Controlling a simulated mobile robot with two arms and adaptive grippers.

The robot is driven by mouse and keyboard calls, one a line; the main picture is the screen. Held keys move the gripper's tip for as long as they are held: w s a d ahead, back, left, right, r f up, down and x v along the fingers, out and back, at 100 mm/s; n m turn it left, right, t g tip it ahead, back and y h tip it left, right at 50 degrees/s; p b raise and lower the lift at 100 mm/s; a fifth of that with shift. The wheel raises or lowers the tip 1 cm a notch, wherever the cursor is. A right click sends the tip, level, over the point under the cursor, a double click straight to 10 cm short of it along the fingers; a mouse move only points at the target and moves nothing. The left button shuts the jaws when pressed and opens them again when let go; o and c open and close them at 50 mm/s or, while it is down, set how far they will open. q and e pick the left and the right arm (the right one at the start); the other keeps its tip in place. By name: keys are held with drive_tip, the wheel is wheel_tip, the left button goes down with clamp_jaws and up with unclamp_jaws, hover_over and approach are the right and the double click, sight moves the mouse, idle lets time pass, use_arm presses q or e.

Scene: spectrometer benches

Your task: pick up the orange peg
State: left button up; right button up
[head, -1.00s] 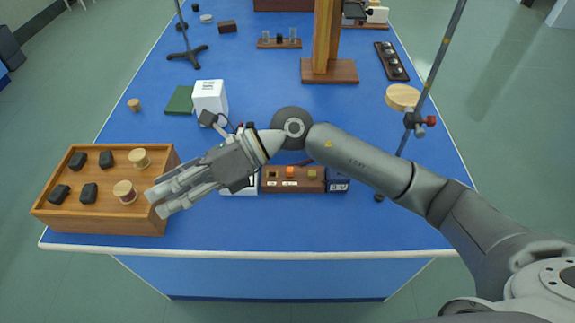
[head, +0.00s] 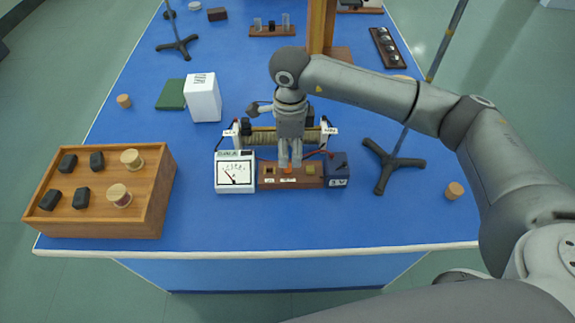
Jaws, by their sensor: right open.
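The orange peg (head: 288,170) stands in a brown wooden strip (head: 303,184) at the middle front of the blue bench. My right gripper (head: 290,164) points down right at the peg, and its fingers hide most of it; only a little orange shows around the fingertips. The right gripper is open. I cannot tell whether its fingers touch the peg. An olive-yellow block (head: 310,170) sits on the same strip, to the right of the orange peg. My left gripper is not in view.
A white meter (head: 235,174) stands directly left of the strip, a dark blue box (head: 338,168) directly right. A coil (head: 258,138) lies behind. A stand with a dark tripod foot (head: 393,165) is to the right. A wooden tray (head: 145,200) is at the left.

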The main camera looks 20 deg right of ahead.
sight(289, 166)
wheel_tip(289, 166, down, 6)
drive_tip(key=shift+w+r+p, duration=0.15)
drive_tip(key=shift+r+p, duration=0.05)
drive_tip(key=shift+p, duration=0.8)
drive_tip(key=shift+f, duration=0.3)
drive_tip(key=c, duration=0.9)
